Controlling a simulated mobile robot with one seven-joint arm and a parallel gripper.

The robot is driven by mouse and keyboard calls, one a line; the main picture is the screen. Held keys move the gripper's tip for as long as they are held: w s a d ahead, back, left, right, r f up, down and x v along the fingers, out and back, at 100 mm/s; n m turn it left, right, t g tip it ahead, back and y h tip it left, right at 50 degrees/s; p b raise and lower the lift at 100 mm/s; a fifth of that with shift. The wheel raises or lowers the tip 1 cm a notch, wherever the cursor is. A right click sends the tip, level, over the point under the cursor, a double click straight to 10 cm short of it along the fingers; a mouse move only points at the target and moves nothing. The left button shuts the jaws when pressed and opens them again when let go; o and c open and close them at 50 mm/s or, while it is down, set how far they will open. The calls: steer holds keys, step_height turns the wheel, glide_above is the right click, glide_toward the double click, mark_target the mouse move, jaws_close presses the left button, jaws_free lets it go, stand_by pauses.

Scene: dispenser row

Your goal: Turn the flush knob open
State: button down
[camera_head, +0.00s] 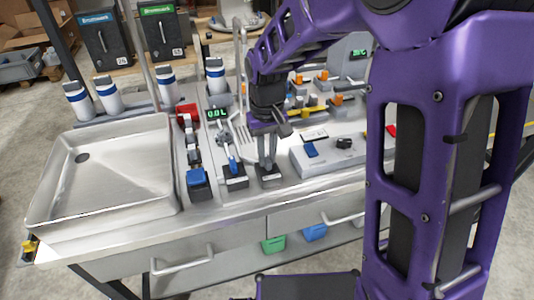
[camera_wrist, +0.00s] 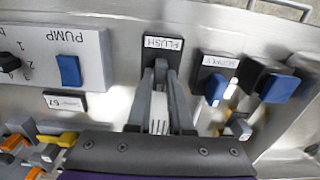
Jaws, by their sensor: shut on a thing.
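The flush knob stands on a small dark base with a FLUSH label (camera_wrist: 163,43), between the supply valve and the pump panel. The base (camera_head: 270,181) shows at the front of the steel counter in the head view. My gripper (camera_wrist: 161,68) points down at it, its two fingers close together and shut on the knob. The fingers hide most of the knob, so its turn angle cannot be told. My gripper (camera_head: 267,165) also covers it in the head view.
The supply valve (camera_wrist: 215,88) with a blue lever stands close beside. The pump panel (camera_head: 335,155) has a blue switch and black knob. A blue-topped block (camera_head: 196,178) and a steel sink (camera_head: 60,190) lie to the left. A green display (camera_head: 217,113) reads 0.0 L.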

mark_target(267, 159)
steer(key=c, duration=0.8)
jaws_free()
steer(key=shift+r, duration=0.15)
step_height(267, 159, up, 17)
steer(key=shift+r+p, duration=0.1)
steer(key=shift+p, duration=0.95)
